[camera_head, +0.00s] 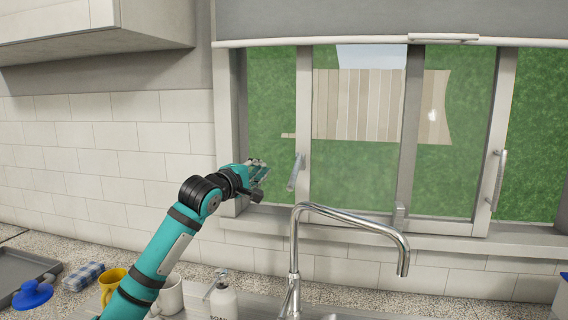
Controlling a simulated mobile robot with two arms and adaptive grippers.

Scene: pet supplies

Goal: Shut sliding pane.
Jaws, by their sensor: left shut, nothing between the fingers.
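The window's sliding pane (352,185) has a light frame, with its left stile (304,120) standing apart from the left window jamb (228,110). A strip of green shows between stile and jamb. A metal handle (296,172) is on that stile. A second pane (450,175) to the right has a handle (498,180) on its right stile, with green beyond it. My left gripper (262,176) is shut and empty, in front of the left gap, just left of the first handle and apart from it. My right gripper is not in view.
A tall curved faucet (350,217) stands before the window. A soap bottle (223,300), white mug (170,295), yellow mug (112,282), checkered cloth (83,276) and blue lid-like object (33,294) are on the counter. A rolled blind (390,20) hangs above.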

